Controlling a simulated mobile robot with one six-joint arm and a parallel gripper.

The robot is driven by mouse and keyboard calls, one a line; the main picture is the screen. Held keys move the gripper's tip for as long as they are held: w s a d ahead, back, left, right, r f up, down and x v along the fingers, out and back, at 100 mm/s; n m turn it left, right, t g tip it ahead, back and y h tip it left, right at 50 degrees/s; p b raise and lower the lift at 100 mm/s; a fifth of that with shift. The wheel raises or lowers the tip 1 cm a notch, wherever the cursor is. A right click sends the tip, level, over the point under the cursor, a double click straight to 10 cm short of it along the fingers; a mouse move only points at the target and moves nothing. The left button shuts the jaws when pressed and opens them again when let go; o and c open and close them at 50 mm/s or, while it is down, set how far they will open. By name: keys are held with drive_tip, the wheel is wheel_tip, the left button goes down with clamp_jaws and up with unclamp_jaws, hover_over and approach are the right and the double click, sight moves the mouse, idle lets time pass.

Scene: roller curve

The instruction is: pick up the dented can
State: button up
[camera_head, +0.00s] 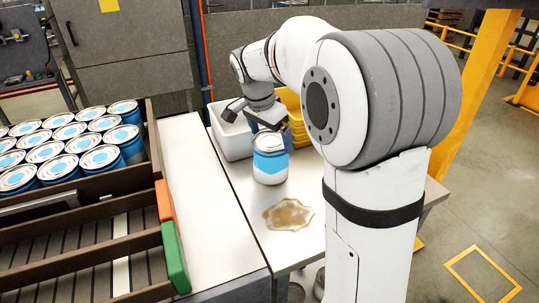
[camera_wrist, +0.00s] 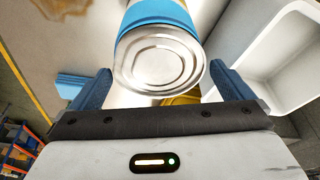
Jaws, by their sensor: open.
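A blue and white can (camera_head: 270,160) stands upright on the white table, just beyond a brown stain. I cannot make out a dent on it. In the wrist view the can (camera_wrist: 158,55) shows its silver lid end and blue side, in front of and between the two blue fingers. In the wrist view my gripper (camera_wrist: 158,85) is open, with the fingers apart on either side of the lid. I cannot tell whether they touch the can.
A white bin (camera_head: 228,140) and a yellow bin (camera_head: 294,112) stand behind the can. Several similar cans (camera_head: 70,145) fill the conveyor at the left. A brown stain (camera_head: 288,214) lies on the table in front. The pale strip beside the conveyor is clear.

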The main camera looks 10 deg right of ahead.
drive_tip(key=x, duration=0.2)
drive_tip(key=p+x, duration=0.1)
drive_tip(key=x, duration=0.2)
drive_tip(key=shift+s+a+f, duration=0.2)
drive_tip(key=shift+c, duration=0.2)
drive_tip(key=shift+r, duration=0.1)
drive_tip(key=c, duration=0.9)
